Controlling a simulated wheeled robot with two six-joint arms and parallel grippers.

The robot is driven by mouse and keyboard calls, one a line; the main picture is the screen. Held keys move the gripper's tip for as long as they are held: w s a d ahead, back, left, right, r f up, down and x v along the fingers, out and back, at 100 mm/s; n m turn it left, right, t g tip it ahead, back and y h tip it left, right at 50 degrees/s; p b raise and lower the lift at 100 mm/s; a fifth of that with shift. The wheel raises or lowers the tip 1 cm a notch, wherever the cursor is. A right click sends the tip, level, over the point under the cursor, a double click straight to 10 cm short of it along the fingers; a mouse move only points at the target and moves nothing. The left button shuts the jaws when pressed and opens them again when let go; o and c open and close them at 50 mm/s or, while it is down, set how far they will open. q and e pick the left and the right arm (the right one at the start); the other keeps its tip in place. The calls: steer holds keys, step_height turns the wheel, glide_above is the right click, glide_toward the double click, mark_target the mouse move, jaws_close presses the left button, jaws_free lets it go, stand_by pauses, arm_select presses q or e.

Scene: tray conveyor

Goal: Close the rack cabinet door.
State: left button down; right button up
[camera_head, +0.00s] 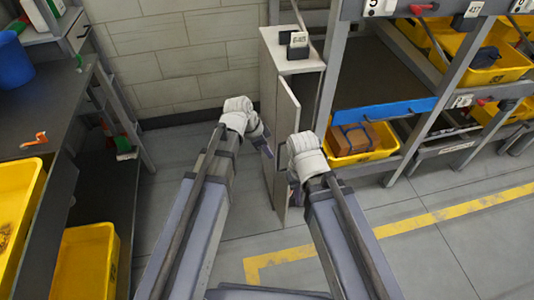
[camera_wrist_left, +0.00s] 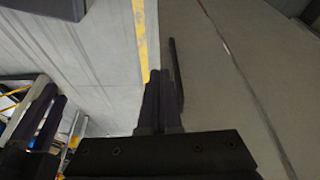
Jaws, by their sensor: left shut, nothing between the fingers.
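The rack cabinet (camera_head: 268,85) is a narrow grey unit in the middle of the head view. Its door (camera_head: 287,115) stands open, a thin upright panel seen nearly edge-on. My left gripper (camera_head: 266,145) is just left of the door, its tips partly hard to make out. In the left wrist view its dark fingers (camera_wrist_left: 162,100) are together and empty, beside a broad pale panel (camera_wrist_left: 220,90) with a dark upright bar (camera_wrist_left: 178,75). My right gripper (camera_head: 293,188) is right of the door, mostly hidden by its own wrist; its jaws cannot be read.
A rack with yellow bins (camera_head: 360,155) stands right of the cabinet. A dark workbench (camera_head: 45,100) and yellow bins (camera_head: 85,262) are at left. A small dark box (camera_head: 298,45) sits on the cabinet top. Floor with a yellow line (camera_head: 440,215) is open at right.

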arm_select(q)
steer(key=w+d+f+b, duration=0.2)
steer(key=d+f+b, duration=0.2)
steer(key=d+f, duration=0.1)
steer(key=shift+w+d, duration=0.25)
steer(key=shift+d, duration=0.05)
steer(key=shift+f, duration=0.1)
stand_by(0.3)
